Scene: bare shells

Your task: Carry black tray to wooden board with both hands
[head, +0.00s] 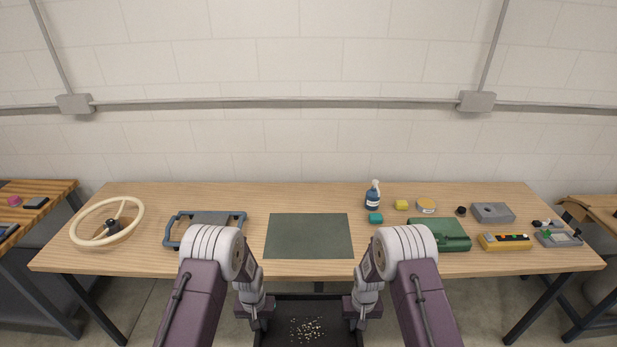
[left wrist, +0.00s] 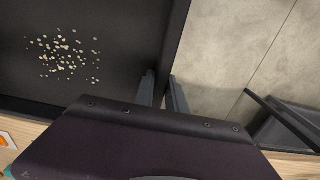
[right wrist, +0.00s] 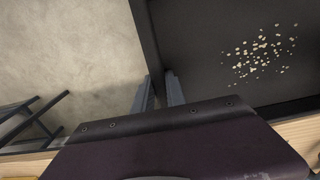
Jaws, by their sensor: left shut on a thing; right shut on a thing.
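The black tray (head: 335,311) is at the bottom middle of the head view, level-looking and in front of the table, above the floor. Pale small bits (head: 307,329) lie scattered on it. My left gripper (head: 260,324) is shut on its left rim, and the left wrist view shows the fingers either side of the rim (left wrist: 177,50). My right gripper (head: 357,324) is shut on its right rim, seen also in the right wrist view (right wrist: 147,40). The tray's near part is cut off by the frame. I cannot make out a separate wooden board.
The long wooden table (head: 310,267) holds a dark green mat (head: 309,236), a cream steering wheel (head: 134,222), a blue-grey frame (head: 177,232), a blue bottle (head: 372,199), a green case (head: 452,236) and a yellow device (head: 505,241). Striped wooden tops (head: 55,193) stand at both sides.

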